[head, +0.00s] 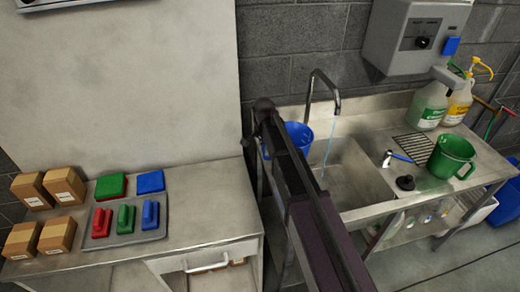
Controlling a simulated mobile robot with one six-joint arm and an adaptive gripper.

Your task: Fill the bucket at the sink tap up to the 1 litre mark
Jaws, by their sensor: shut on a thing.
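The blue bucket (299,136) is at the left end of the sink unit, partly hidden behind my dark arm. I cannot tell whether it rests on something or is held. The tap (323,80) arches over the sink basin (352,178). A thin blue stream of water (328,150) falls from its spout into the basin, to the right of the bucket. The bucket's litre marks and any water inside cannot be seen. My gripper is hidden behind my own arm, which crosses the left part of the sink.
A green jug (452,156), a blue-handled brush (397,156) and a black plug (405,182) are on the right drainboard. Two soap bottles (431,105) stand behind. The left bench (205,205) holds cardboard boxes (64,186), coloured pads (150,181) and a grey tray (126,236).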

